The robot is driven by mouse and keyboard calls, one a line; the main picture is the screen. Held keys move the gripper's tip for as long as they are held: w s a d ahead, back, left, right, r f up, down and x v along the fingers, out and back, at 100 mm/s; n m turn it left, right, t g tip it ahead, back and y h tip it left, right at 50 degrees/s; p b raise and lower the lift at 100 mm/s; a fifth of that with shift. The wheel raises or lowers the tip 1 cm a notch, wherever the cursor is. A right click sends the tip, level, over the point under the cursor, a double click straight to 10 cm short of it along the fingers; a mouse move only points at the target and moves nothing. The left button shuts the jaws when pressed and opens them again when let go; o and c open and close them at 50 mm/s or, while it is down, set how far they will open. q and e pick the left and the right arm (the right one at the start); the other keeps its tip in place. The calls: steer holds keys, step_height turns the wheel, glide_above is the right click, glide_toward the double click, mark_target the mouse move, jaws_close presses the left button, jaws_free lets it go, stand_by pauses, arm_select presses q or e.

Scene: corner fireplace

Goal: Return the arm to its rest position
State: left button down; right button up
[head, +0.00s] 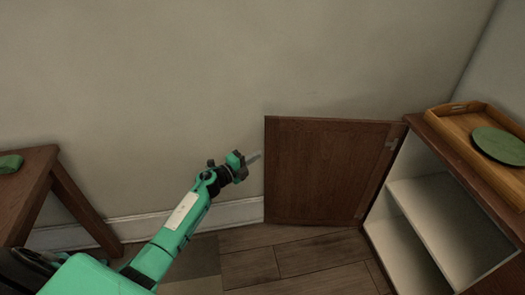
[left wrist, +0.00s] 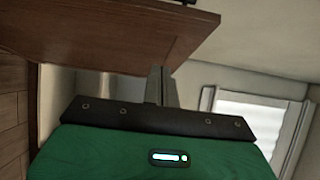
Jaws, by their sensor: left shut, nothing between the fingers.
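My left arm reaches in from the lower left in the head view, green with a black wrist. My left gripper (head: 254,156) is shut and empty, its fingertips in front of the wall close to the left edge of the open brown cabinet door (head: 325,172). I cannot tell whether it touches the door. In the left wrist view the shut fingers (left wrist: 160,85) stand up from the black gripper body, in front of a brown wooden panel (left wrist: 120,35). My right gripper is not in view.
The open white-lined cabinet (head: 432,190) stands at the right, its shelves empty where visible. A wooden tray (head: 460,128) with a green plate (head: 500,146) sits on top. A brown wooden table (head: 35,175) is at the left. Wooden floor (head: 290,262) lies between them, clear.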

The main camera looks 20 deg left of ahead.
arm_select(q)
steer(key=v, duration=0.3)
steer(key=shift+s+a, duration=0.15)
steer(key=shift+s, duration=0.2)
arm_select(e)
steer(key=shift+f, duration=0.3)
